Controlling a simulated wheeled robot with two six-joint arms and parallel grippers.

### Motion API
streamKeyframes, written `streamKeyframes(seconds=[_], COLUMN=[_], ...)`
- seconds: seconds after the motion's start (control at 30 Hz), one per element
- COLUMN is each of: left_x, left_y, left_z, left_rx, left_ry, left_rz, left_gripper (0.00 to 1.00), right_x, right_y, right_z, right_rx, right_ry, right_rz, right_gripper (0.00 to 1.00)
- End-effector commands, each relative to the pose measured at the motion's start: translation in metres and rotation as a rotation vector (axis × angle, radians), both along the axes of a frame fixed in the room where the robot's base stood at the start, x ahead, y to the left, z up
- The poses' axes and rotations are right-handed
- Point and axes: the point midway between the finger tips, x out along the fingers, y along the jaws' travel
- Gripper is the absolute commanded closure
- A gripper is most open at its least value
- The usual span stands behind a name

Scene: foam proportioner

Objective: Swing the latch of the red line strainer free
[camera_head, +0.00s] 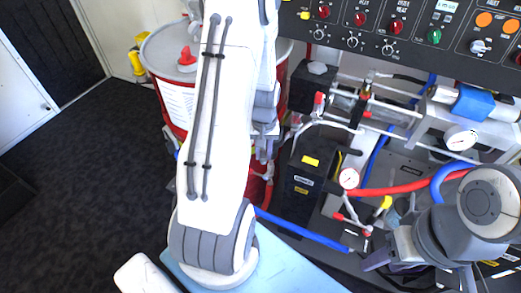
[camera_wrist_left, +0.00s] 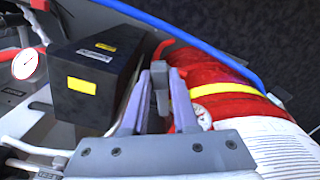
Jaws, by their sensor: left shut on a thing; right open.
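The red line strainer (camera_wrist_left: 192,62) is a red body beside the black box in the left wrist view. In the head view a little of its red (camera_head: 258,186) shows below my left gripper. A grey latch bar (camera_wrist_left: 160,82) stands between the purple fingers of my left gripper (camera_wrist_left: 155,102), which is shut on it. In the head view my left gripper (camera_head: 264,142) hangs by the strainer, and my arm hides part of this area. My right gripper (camera_head: 420,272) is open at the lower right, by the bench equipment, away from the strainer.
A black box (camera_head: 308,178) with yellow labels stands beside the strainer. A red drum (camera_head: 160,112) with a white label is behind my left arm. A blue hose (camera_head: 305,233) runs low in front. A pressure gauge (camera_head: 349,178) and red hose (camera_head: 405,188) lie to the right.

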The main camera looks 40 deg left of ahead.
Motion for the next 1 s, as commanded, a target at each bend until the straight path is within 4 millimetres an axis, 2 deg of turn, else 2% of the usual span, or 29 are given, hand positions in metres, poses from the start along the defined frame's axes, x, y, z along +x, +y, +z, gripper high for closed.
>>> streamKeyframes(seconds=[0.6,1.0], left_x=[0.021,0.030], left_y=[-0.014,-0.015], left_z=[0.002,0.001], left_rx=[0.001,0.001], left_ry=[-0.003,-0.005], left_rz=[0.559,0.765], left_gripper=[1.00,1.00], right_x=[0.000,0.000], right_y=[0.000,0.000], right_z=[0.024,0.030], right_rx=[0.000,0.000], right_ry=[0.000,0.000], right_rz=[0.000,0.000], right_gripper=[0.50,0.50])
